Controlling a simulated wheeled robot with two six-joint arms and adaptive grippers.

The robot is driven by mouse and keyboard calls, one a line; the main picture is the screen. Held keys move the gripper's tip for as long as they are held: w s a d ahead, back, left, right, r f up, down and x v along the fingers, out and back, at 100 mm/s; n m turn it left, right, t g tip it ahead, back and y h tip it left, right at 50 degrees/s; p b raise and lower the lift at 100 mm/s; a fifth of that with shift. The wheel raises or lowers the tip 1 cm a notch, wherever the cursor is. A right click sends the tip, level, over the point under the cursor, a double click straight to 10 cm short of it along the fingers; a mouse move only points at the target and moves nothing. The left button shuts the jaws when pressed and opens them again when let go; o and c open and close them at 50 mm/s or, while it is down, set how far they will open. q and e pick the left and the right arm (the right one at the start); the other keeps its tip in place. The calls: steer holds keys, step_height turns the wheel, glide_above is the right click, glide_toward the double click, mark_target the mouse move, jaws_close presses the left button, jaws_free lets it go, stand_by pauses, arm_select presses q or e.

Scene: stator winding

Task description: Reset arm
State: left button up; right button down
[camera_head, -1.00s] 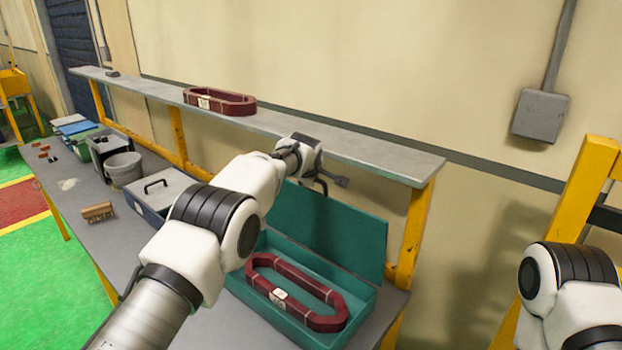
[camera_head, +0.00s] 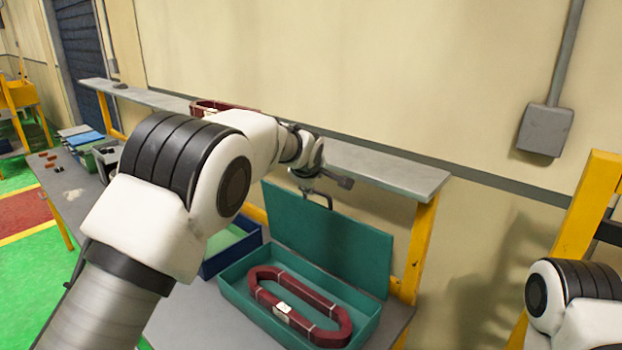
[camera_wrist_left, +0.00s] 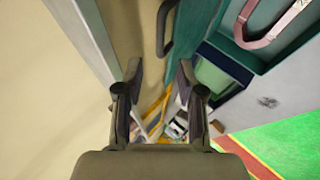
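My left arm comes in from the left in the head view and reaches over the workbench. Its gripper (camera_head: 338,180) is small there, above the teal case near the shelf edge. In the left wrist view the left gripper (camera_wrist_left: 160,80) has its two fingers apart with nothing between them. A dark red coil (camera_head: 298,305) lies inside the open teal case (camera_head: 372,330); part of it also shows in the left wrist view (camera_wrist_left: 285,32). Only a link of my right arm shows at the right edge of the head view; its gripper is out of frame.
A grey shelf (camera_head: 385,172) on yellow posts runs along the wall. Another red coil (camera_head: 215,106) on it is partly hidden by my arm. A blue box with a green inside (camera_head: 230,245) stands left of the case. A grey wall box (camera_head: 543,130) is at the right.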

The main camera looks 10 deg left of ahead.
arm_select(q)
steer(key=shift+v, duration=1.15)
